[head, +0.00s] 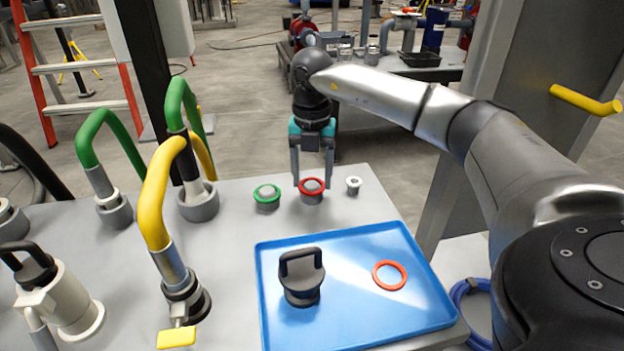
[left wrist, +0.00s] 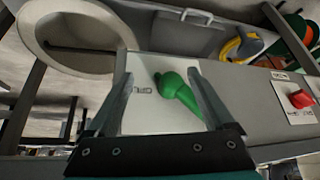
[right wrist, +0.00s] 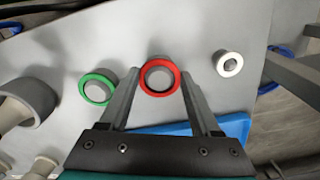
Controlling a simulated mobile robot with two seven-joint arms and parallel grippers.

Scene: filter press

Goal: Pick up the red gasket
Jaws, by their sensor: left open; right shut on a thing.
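A red gasket (head: 312,186) sits around the top of a short grey post at the far edge of the grey table. My right gripper (head: 312,181) points down over it, with a finger on either side. In the right wrist view the red gasket (right wrist: 146,82) lies between the fingertips, which are shut on it, and the grey post top shows inside the ring. A second, orange-red ring (head: 377,275) lies flat on the blue tray. My left gripper (left wrist: 160,66) shows only in the left wrist view; it is open, with a green handle (left wrist: 180,93) seen between its fingers.
A green ring (head: 267,188) on a post stands left of the red gasket, and a small white-ringed post (head: 353,186) to its right. The blue tray (head: 345,338) holds a black-handled part (head: 302,280). Green and yellow pipe handles (head: 155,200) rise at the left.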

